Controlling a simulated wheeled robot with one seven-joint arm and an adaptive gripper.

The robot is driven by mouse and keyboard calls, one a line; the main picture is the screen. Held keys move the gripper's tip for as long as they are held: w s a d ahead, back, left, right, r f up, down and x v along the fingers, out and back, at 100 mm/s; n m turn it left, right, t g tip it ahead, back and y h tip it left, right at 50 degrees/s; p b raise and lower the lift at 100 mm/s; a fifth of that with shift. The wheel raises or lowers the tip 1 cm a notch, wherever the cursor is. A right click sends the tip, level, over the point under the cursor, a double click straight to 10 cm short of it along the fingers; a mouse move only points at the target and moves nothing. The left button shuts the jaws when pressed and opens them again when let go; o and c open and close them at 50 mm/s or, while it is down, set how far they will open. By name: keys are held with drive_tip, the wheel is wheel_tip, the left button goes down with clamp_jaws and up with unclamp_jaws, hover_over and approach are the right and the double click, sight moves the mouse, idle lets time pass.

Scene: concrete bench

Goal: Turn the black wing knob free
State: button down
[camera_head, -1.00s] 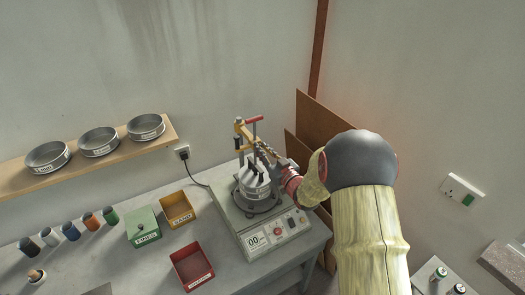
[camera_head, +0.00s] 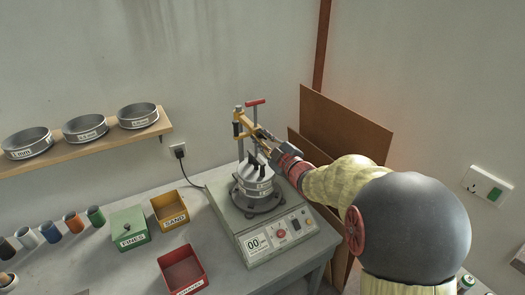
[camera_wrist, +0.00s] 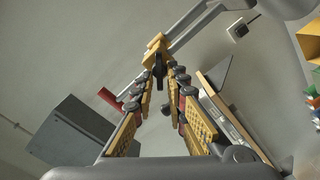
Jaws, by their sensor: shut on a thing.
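The black wing knob (camera_wrist: 159,72) shows in the wrist view as a small dark upright piece just in front of the yellow clamp arm (camera_wrist: 155,43). My gripper (camera_wrist: 163,78) has its padded fingers closed in on the knob from both sides. In the head view my gripper (camera_head: 260,142) reaches in from the right to the yellow clamp arm (camera_head: 243,124) above the sieve stack (camera_head: 254,180). The knob is hidden there behind the fingers. The stack sits on the shaker (camera_head: 277,238), between upright rods.
A red-topped rod (camera_head: 254,102) rises close beside my gripper. Yellow (camera_head: 176,210), green (camera_head: 130,228) and red (camera_head: 183,270) bins stand left of the shaker. A shelf (camera_head: 88,143) holds sieves. Brown boards (camera_head: 345,125) lean behind my arm.

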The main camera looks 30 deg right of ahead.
drive_tip(key=n+b, duration=0.2)
drive_tip(key=b, duration=0.1)
drive_tip(key=n+b, duration=0.3)
drive_tip(key=b, duration=0.1)
drive_tip(key=f+n+b, duration=0.1)
drive_tip(key=n+b, duration=0.1)
drive_tip(key=b, duration=0.2)
drive_tip(key=shift+a+n, duration=0.15)
drive_tip(key=shift+n, duration=0.25)
drive_tip(key=shift+r+n+b, duration=0.1)
drive_tip(key=shift+n+b, duration=0.2)
drive_tip(key=shift+b, duration=0.15)
drive_tip(key=c, duration=1.9)
unclamp_jaws()
drive_tip(key=s, duration=1.2)
drive_tip(key=shift+d, duration=0.2)
